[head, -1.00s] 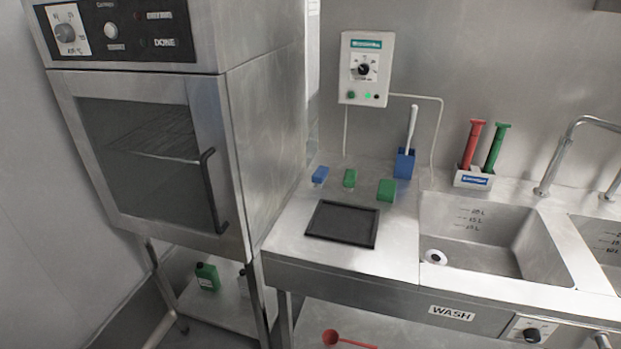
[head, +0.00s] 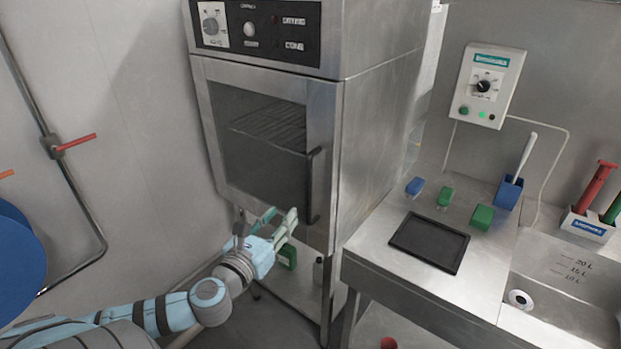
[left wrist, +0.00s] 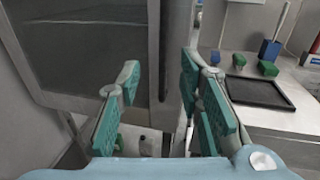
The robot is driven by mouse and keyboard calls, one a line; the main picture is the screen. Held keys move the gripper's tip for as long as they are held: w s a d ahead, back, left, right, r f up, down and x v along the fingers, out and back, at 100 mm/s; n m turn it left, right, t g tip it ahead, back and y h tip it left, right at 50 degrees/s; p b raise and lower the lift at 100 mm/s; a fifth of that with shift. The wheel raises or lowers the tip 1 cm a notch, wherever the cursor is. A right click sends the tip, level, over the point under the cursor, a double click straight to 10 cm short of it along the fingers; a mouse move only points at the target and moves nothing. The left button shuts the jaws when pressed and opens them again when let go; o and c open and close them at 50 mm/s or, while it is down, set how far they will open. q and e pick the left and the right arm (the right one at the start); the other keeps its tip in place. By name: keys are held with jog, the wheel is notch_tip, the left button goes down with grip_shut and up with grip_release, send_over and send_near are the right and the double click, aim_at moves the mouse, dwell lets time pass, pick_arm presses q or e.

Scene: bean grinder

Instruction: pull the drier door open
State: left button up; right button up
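The drier (head: 380,140) is a steel cabinet left of the counter. Its door (head: 322,110) has a dark window and looks shut, with a black vertical handle (head: 312,185) on its right side. My left gripper (head: 282,222) is in front of the lower door, a little left of and below the handle in the head view. In the left wrist view the left gripper (left wrist: 155,100) is open, and the handle (left wrist: 163,50) shows between its fingers, farther ahead. I cannot tell any contact with the handle. My right gripper is not in view.
The steel counter (head: 380,260) right of the drier holds a black tray (head: 428,242), small blue and green items, and a sink. A green bottle (head: 288,257) stands on the shelf under the drier. A wall pipe with a red lever (head: 76,143) is at left.

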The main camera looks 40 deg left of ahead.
aim_at(308, 184)
pick_arm(q)
jog(key=shift+m, duration=0.3)
jog(key=x, duration=0.9)
jog(key=r+x, duration=0.1)
jog(key=x, duration=0.4)
jog(key=shift+w+d, duration=0.25)
jog(key=shift+c, duration=0.3)
grip_shut()
